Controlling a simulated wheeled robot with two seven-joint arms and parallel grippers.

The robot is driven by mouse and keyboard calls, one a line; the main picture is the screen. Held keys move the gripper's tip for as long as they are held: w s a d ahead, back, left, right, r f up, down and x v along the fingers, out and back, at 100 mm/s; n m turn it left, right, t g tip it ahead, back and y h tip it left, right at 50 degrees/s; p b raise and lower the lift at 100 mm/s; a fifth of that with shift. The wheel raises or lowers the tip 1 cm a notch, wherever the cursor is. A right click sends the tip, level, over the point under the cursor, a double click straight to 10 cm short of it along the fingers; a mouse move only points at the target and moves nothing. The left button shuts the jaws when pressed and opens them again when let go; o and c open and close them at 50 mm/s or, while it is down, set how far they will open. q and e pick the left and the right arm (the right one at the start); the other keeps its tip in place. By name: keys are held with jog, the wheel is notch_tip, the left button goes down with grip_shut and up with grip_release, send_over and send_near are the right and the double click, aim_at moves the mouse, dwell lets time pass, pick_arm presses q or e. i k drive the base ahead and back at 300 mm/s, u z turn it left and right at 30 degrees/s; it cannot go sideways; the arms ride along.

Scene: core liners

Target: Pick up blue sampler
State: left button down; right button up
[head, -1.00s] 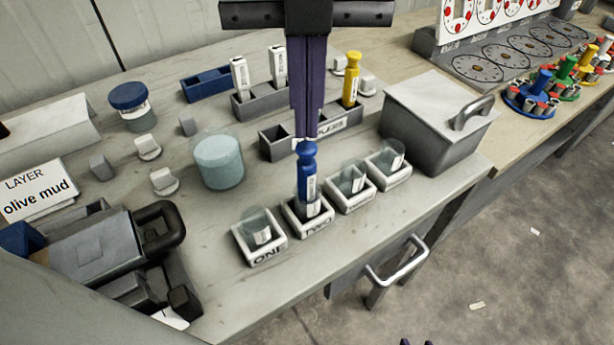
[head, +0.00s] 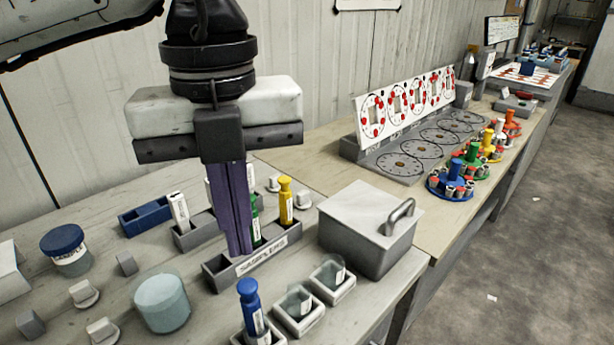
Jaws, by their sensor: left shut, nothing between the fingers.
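The blue sampler (head: 250,306) stands upright in a small white tray (head: 270,336) at the bottom of the head view. The tray's lower part is cut off by the frame edge. My left gripper (head: 240,250) points down with its purple fingers together and nothing between them. In the picture its fingertips are a little above the blue sampler's top and apart from it, in front of the samplers rack (head: 262,258). My right gripper is not in view.
A yellow sampler (head: 286,202) and a partly hidden green sampler (head: 256,228) stand in the rack. Two more white trays (head: 299,322) (head: 344,292) sit right of the blue sampler. A grey lidded box (head: 370,235) stands further right. A pale round jar (head: 161,303) is to the left.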

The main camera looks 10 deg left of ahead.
aim_at(255, 324)
jog(key=k, duration=1.5)
